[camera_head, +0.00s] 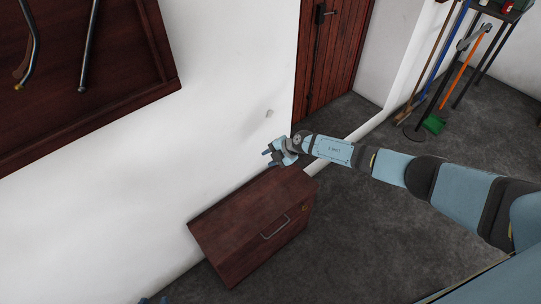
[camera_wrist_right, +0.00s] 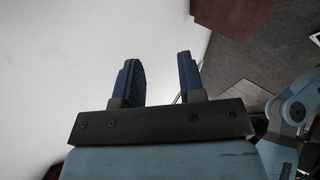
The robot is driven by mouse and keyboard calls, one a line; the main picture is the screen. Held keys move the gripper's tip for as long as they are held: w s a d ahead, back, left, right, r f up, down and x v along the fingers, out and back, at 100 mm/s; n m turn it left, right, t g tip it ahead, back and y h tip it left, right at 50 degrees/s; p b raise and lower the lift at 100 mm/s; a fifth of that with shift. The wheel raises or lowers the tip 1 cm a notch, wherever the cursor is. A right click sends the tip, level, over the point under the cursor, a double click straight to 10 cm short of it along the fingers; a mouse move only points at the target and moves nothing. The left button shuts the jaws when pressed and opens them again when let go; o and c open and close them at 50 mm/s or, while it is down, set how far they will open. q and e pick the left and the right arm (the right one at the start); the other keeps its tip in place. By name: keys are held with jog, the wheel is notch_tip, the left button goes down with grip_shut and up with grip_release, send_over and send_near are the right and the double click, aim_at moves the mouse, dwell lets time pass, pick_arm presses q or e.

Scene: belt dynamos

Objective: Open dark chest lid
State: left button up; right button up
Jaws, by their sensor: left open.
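The dark chest (camera_head: 250,222) is a reddish-brown wooden box on the floor against the white wall. Its lid is down, and a metal handle (camera_head: 275,228) shows on the side facing away from the wall. My right gripper (camera_head: 268,158) is near the wall, around the chest's far end in the picture; its height above the lid is hard to judge. In the right wrist view its two blue fingers (camera_wrist_right: 160,78) are apart with nothing between them. Only the blue fingertips of my left gripper (camera_head: 155,300) show at the bottom edge, left of the chest.
A dark red board (camera_head: 90,70) with hanging tools is on the wall at upper left. A wooden door (camera_head: 330,50) stands beyond the chest. Brooms and a green dustpan (camera_head: 434,124) stand at upper right. The grey floor (camera_head: 375,235) right of the chest is clear.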

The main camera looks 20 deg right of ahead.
jog(key=shift+a, duration=0.1)
dwell(0.3)
jog(key=s+a+r+m+t+y, duration=0.1)
jog(key=s+a+m+t+y, duration=0.5)
jog(key=s+a, duration=0.9)
jog(key=s+d+r+m+t+h, duration=0.2)
jog(key=s+m+h, duration=0.3)
jog(key=s+m, duration=0.3)
jog(key=shift+s+r+h, duration=0.2)
jog(key=shift+r+h, duration=0.05)
jog(key=shift+h, duration=0.15)
jog(key=s+d+m+h, duration=0.1)
jog(key=s+d+m, duration=0.1)
jog(key=s+d, duration=0.1)
jog(key=s+d+r+m+g+h, duration=0.1)
jog(key=s+d+m, duration=0.1)
jog(key=s, duration=0.4)
jog(key=s+d+r+m+g+h, duration=0.1)
jog(key=s+d+m+h, duration=0.1)
jog(key=s+d, duration=0.2)
jog(key=shift+s+d+m, duration=0.2)
jog(key=shift+s+m, duration=0.1)
jog(key=shift+s, duration=0.2)
jog(key=shift+c, duration=1.3)
jog(key=shift+s+d+r, duration=0.1)
jog(key=shift+s, duration=0.05)
jog(key=c, duration=0.4)
grip_shut()
